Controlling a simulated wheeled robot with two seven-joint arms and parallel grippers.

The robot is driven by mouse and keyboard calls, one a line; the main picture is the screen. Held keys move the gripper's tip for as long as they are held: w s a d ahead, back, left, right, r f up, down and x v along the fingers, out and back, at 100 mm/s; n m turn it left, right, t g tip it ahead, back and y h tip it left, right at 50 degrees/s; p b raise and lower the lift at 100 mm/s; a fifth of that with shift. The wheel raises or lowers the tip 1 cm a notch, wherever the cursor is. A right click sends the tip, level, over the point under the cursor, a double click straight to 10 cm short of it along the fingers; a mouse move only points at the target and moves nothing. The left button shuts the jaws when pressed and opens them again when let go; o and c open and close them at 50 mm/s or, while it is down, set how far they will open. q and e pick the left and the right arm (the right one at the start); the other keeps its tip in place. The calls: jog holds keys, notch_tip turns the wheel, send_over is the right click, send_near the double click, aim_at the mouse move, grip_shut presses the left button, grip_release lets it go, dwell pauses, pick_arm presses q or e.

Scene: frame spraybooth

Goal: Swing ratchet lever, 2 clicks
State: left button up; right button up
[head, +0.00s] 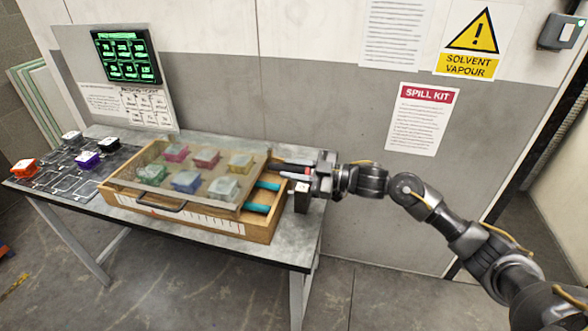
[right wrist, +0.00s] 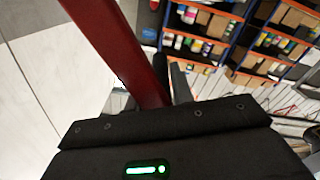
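My right gripper (head: 296,172) reaches in from the right to the right end of a wooden tray-like frame (head: 185,221) on the bench. A short dark and red lever-like part (head: 284,172) shows at its fingertips. In the right wrist view a dark red bar (right wrist: 118,48) runs from the top left down to the gripper. My left gripper is not in view.
The frame has a clear lid with a dark handle (head: 160,202) over several coloured blocks. Two teal cylinders (head: 258,207) sit at its right end. A dark rack (head: 63,183) with loose blocks is at the left.

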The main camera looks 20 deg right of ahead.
grip_shut()
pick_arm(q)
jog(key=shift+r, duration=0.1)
